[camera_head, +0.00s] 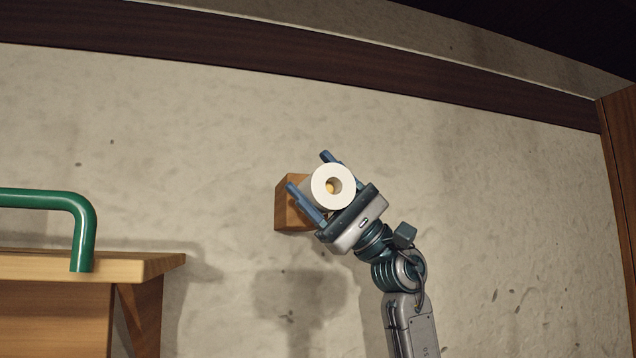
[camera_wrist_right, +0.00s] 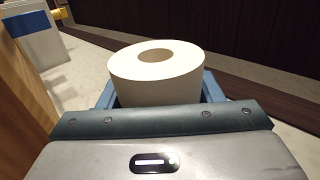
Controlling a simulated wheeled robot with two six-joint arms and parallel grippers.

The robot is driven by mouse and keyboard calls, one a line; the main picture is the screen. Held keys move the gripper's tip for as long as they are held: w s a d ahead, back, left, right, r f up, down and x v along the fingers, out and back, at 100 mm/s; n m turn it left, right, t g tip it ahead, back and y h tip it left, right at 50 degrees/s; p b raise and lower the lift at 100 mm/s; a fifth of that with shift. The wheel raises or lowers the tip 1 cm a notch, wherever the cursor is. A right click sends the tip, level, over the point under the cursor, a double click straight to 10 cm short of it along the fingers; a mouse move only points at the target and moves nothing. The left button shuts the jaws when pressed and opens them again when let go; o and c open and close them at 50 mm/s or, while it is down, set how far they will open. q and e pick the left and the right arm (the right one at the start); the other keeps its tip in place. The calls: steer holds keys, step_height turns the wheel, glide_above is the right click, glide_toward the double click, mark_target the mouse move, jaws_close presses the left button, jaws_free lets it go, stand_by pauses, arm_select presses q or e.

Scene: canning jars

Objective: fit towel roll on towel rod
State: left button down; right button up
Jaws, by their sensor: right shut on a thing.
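The white towel roll (camera_head: 322,196) is held between the blue fingers of my right gripper (camera_head: 309,171), with its round end facing the head camera. It also shows in the right wrist view (camera_wrist_right: 157,86), where its hole faces up and looks empty at the top. In the head view a tan, yellowish patch shows inside the hole; I cannot tell whether it is the rod's end. A wooden block (camera_head: 287,204) on the wall sits just behind and left of the roll. The towel rod is not clearly visible; the roll may hide it. My left gripper is out of view.
A wooden shelf (camera_head: 135,268) with a green bent tube (camera_head: 84,235) stands at lower left. A dark band (camera_head: 250,80) runs along the wall above. A wooden post (camera_head: 622,170) stands at far right. The wall around the gripper is mostly bare.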

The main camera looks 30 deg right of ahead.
steer(key=shift+w, duration=0.2)
steer(key=shift+w+d, duration=0.2)
steer(key=shift+w, duration=0.45)
steer(key=shift+w+d, duration=0.15)
steer(key=shift+w, duration=0.45)
steer(key=shift+w, duration=0.1)
stand_by(0.6)
steer(key=shift+w+d, duration=0.15)
steer(key=shift+w, duration=0.3)
steer(key=o, duration=1.1)
